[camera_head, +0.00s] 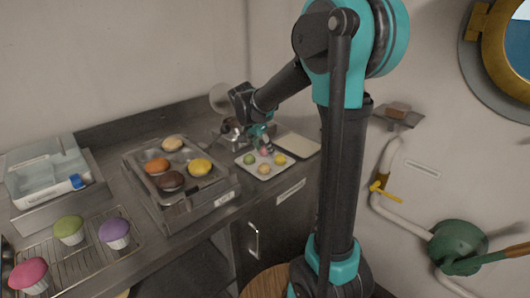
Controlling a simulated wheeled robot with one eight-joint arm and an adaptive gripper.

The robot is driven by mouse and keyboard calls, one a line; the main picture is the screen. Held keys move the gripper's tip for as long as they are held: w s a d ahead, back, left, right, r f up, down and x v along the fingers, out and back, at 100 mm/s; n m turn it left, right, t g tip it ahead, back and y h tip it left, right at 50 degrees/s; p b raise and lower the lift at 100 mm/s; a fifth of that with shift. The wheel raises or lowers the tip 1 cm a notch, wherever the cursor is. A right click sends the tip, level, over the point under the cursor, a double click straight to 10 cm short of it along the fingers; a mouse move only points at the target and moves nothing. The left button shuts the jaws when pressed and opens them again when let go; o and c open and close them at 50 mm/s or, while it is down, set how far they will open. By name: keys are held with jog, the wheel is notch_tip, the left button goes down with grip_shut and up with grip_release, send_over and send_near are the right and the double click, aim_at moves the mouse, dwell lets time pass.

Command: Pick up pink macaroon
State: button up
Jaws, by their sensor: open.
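The pink macaroon (264,151) is a small round piece at the far side of a white square plate (244,170) on the counter. A green macaroon (249,159), a yellow macaroon (280,159) and an orange-tan macaroon (264,169) lie around it on the same plate. My gripper (263,143) is open and points down just above the pink macaroon, its fingers partly covering it. At this size I cannot tell whether the fingers touch it.
An empty pale plate (299,145) lies right of the macaroons. A metal tray (212,186) with several buns stands to the left. A wire rack (85,262) with cupcakes and a blue-white container (45,172) are farther left. The wall is close behind the counter.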

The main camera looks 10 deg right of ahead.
aim_at(263, 148)
jog(key=c, duration=0.6)
jog(key=shift+r, duration=0.1)
notch_tip(263, 148, up, 20)
jog(key=shift+f, duration=0.1)
dwell(0.3)
